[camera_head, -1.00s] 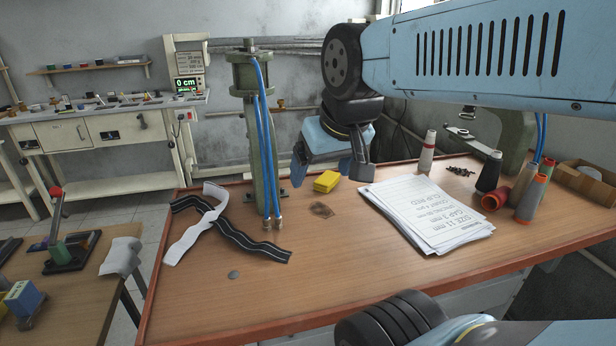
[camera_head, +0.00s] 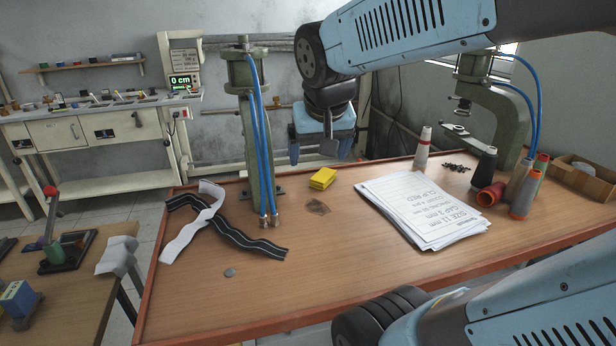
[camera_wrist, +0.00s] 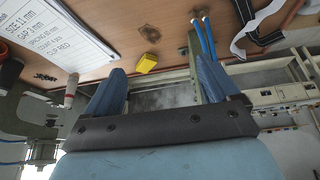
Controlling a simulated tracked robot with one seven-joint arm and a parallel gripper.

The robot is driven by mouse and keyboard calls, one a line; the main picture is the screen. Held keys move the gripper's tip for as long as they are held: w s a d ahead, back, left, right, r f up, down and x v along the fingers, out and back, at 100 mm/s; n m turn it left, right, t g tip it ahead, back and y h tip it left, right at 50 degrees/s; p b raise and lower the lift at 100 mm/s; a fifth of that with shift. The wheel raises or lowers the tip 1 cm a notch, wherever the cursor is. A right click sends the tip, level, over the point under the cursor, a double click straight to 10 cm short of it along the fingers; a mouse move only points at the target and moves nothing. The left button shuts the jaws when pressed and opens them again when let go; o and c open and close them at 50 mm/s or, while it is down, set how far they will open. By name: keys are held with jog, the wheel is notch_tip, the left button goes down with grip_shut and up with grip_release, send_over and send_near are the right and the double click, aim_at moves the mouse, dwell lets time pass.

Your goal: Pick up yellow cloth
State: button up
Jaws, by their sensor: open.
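The yellow cloth (camera_head: 322,179) is a small folded block lying on the wooden table, right of the green press column. It also shows in the wrist view (camera_wrist: 147,63), beyond the fingers and between their tips in the picture. My gripper (camera_head: 318,155) hangs above and behind the cloth, with its fingers apart and nothing between them. In the wrist view my gripper (camera_wrist: 160,75) shows two blue fingers spread wide, apart from the cloth.
A green press column (camera_head: 262,140) with blue hoses stands left of the cloth. A paper stack (camera_head: 425,208) lies to the right, with thread spools (camera_head: 488,172) beyond it. Black and white strips (camera_head: 215,225) lie at left. The table's front middle is clear.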

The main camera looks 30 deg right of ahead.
jog(key=w+d+f+m+h, duration=0.1)
jog(key=w+d+f+m, duration=0.15)
jog(key=w, duration=0.35)
jog(key=w+d+f+m+h, duration=0.2)
jog(key=w+d, duration=0.1)
jog(key=w, duration=0.4)
jog(key=m+g, duration=0.1)
jog(key=m, duration=0.3)
send_near(323, 175)
jog(key=shift+h, duration=0.4)
jog(key=x, duration=0.9)
jog(key=shift+w+a+f, duration=0.15)
jog(key=shift+a, duration=0.2)
jog(key=shift+c, duration=0.3)
jog(key=c, duration=1.1)
